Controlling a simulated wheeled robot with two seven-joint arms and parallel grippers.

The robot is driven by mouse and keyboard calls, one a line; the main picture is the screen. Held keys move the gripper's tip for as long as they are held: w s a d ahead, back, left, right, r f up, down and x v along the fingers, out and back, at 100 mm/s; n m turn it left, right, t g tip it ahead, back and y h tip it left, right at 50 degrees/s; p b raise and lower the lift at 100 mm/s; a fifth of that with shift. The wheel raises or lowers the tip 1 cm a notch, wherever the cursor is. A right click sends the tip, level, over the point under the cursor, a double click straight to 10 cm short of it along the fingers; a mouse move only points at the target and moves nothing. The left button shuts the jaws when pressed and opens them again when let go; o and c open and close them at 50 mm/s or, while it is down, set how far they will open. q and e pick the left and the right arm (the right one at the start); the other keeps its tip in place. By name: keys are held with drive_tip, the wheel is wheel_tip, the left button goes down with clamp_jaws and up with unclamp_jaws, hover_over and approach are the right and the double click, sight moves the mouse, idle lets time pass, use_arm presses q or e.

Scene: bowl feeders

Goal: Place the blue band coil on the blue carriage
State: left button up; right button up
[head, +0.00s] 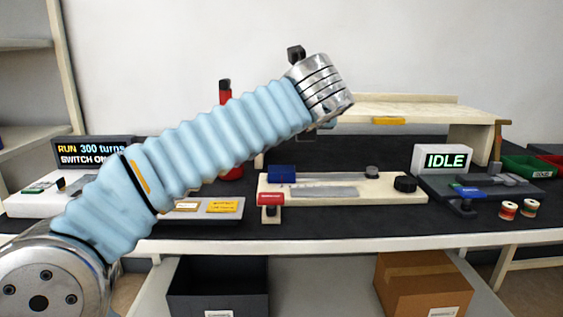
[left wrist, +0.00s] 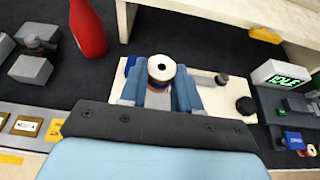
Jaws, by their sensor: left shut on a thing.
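In the left wrist view my left gripper (left wrist: 160,88) is shut on a spool-shaped coil (left wrist: 161,67) with a white round top and a dark centre hole. The jaws cover most of the coil's side, so its band is hard to make out. The blue carriage (head: 281,173) is a blue block at the left end of a cream base in the head view. Part of it (left wrist: 130,64) shows beside the left finger in the left wrist view. The held coil appears over the base near the carriage; its height cannot be told. In the head view my left arm hides the jaws.
The cream base (head: 390,190) carries a grey strip, a grey post and a black knob (head: 405,184). A red bottle (left wrist: 88,28) stands to the left. An IDLE display (head: 444,160), a dark fixture and two small spools (head: 508,210) are on the right. A cream shelf (head: 420,108) stands behind.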

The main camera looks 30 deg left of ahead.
use_arm(q)
hover_over(282, 171)
drive_tip(key=s+d, duration=0.3)
wheel_tip(282, 171, down, 4)
drive_tip(key=shift+w+a+f+b, duration=0.35)
drive_tip(key=shift+w+a+f, duration=0.2)
drive_tip(key=shift+f, duration=0.9)
drive_tip(key=shift+w+a+f+b, duration=0.4)
drive_tip(key=shift+w+a+f, duration=0.1)
drive_tip(key=shift+f, duration=0.95)
drive_tip(key=shift+w+a+f+b, duration=0.35)
drive_tip(key=shift+w+a+f, duration=0.2)
drive_tip(key=shift+f, duration=0.9)
drive_tip(key=shift+f, duration=0.1)
drive_tip(key=shift+f, duration=0.15)
drive_tip(key=o, duration=1)
drive_tip(key=shift+r, duration=0.25)
drive_tip(key=v, duration=1.2)
